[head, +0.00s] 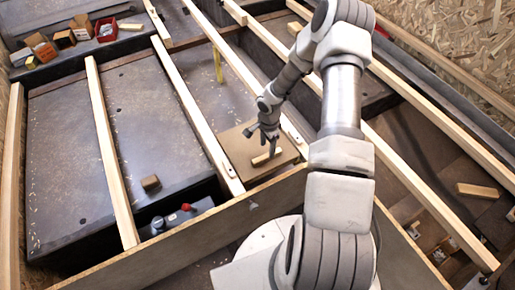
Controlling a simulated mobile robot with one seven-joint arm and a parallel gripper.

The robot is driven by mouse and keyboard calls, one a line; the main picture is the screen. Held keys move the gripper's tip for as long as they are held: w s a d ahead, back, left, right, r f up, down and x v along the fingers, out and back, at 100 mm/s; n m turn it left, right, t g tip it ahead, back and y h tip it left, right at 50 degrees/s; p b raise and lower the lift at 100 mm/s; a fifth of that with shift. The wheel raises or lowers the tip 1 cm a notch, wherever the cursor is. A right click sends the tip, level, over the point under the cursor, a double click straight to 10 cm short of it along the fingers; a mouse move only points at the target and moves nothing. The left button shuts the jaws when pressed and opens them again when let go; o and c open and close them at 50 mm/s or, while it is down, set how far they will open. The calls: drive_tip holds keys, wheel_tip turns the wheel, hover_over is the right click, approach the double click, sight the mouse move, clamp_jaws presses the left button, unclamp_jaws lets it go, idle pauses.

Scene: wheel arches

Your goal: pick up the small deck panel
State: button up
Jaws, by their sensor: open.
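The small deck panel (237,146) is a flat brown board between two pale battens, near the middle of the head view. A short pale wooden strip (266,158) lies on it like a handle. My gripper (262,148) is over the panel, close to this strip, with its fingers open. I cannot tell whether the fingers touch the strip or stand just above it. My gripper and wrist hide part of the panel's right side.
Long pale battens (112,150) cross the dark floor on both sides. A front board (190,235) runs below the panel. A small wood block (150,182) lies left. Small open boxes (64,39) and a red bin (106,29) stand at upper left.

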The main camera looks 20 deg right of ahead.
sight(267, 155)
wheel_tip(267, 155, down, 5)
drive_tip(key=shift+f+b, duration=0.1)
drive_tip(key=shift+b, duration=0.9)
clamp_jaws()
idle(0.7)
